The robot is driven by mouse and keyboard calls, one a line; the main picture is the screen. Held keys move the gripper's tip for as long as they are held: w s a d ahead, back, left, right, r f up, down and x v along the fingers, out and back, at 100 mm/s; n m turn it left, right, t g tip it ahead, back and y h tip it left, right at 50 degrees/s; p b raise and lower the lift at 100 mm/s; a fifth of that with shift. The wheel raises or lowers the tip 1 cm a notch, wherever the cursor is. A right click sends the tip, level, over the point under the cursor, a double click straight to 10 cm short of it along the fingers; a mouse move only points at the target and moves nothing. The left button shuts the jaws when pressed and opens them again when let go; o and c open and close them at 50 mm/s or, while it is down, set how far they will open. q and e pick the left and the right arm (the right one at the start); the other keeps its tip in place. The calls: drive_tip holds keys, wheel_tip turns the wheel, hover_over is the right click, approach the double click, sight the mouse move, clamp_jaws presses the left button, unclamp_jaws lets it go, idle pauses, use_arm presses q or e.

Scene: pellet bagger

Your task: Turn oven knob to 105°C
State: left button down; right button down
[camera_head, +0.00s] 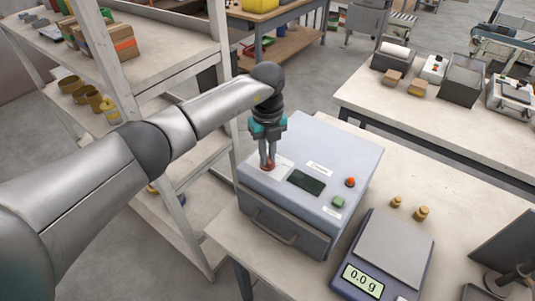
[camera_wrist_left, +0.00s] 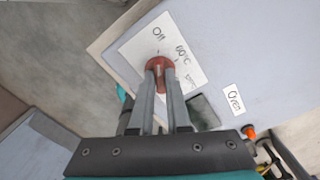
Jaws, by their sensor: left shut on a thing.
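The oven (camera_head: 340,150) is a blue-grey box on the table, with a white dial label on its top left. The red oven knob (camera_head: 269,168) sits on that label, mostly covered by the fingers. My left gripper (camera_head: 267,163) points down from above and is shut on the knob. In the left wrist view the red knob (camera_wrist_left: 160,63) shows between the two fingertips (camera_wrist_left: 160,72). The dial label (camera_wrist_left: 137,50) there reads "Off" and "60°C"; another marking beside the fingers is hard to read. My right gripper is not in view.
On the oven top are a dark display (camera_head: 306,182), a red-orange button (camera_head: 350,182) and a green button (camera_head: 338,202). A scale (camera_head: 395,250) reading 0.0 g stands to the right, with small brass weights (camera_head: 421,213) behind it. A shelf rack (camera_head: 165,60) stands left.

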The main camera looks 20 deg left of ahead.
use_arm(q)
drive_tip(key=shift+m, duration=0.3)
drive_tip(key=m+b, duration=0.1)
drive_tip(key=m, duration=0.1)
drive_tip(key=shift+m+b, duration=0.3)
drive_tip(key=shift+m, duration=0.1)
drive_tip(key=m+b, duration=0.1)
drive_tip(key=m, duration=0.2)
drive_tip(key=shift+m+b, duration=0.3)
drive_tip(key=shift+b, duration=0.05)
drive_tip(key=m+b, duration=0.1)
drive_tip(key=m, duration=0.2)
drive_tip(key=shift+m+b, duration=0.3)
drive_tip(key=shift+b, duration=0.1)
drive_tip(key=m+b, duration=0.1)
drive_tip(key=m, duration=0.2)
drive_tip(key=shift+m+b, duration=0.3)
drive_tip(key=shift+b, duration=0.1)
drive_tip(key=m+b, duration=0.2)
drive_tip(key=m, duration=0.3)
drive_tip(key=shift+r+m+b, duration=0.1)
drive_tip(key=shift+m+b, duration=0.65)
drive_tip(key=shift+m, duration=1.65)
